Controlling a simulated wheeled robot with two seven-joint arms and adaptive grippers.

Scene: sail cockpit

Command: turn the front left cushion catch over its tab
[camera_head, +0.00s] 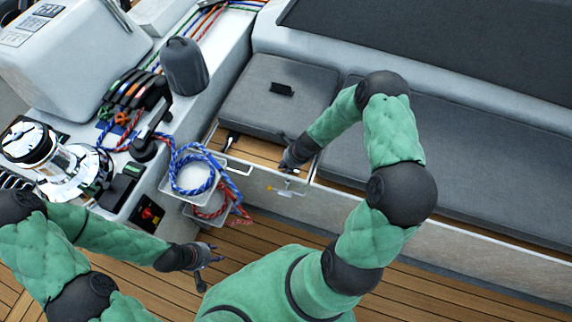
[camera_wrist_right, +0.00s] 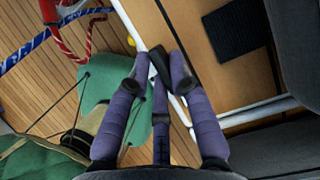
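The front left grey cushion (camera_head: 262,108) lies on the bench, with a black tab-like piece (camera_head: 282,89) on top. A wooden strip (camera_head: 262,148) shows along its front, with a small dark fitting (camera_head: 233,138) at its left end; I cannot tell whether this is the catch. My right gripper (camera_head: 291,160) is at the strip's front edge. In the right wrist view its purple fingers (camera_wrist_right: 160,66) are close together over the white edge; a dark piece sits between the tips, and I cannot tell whether it is held. My left gripper (camera_head: 204,264) is low over the floor, fingers spread and empty.
Bins with blue rope (camera_head: 192,172) and red rope (camera_head: 212,207) hang left of my right gripper. A small yellow-tipped fitting (camera_head: 271,187) is on the bench front. A black patch (camera_wrist_right: 237,28) lies on wood in the wrist view. A winch (camera_head: 35,145) stands far left.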

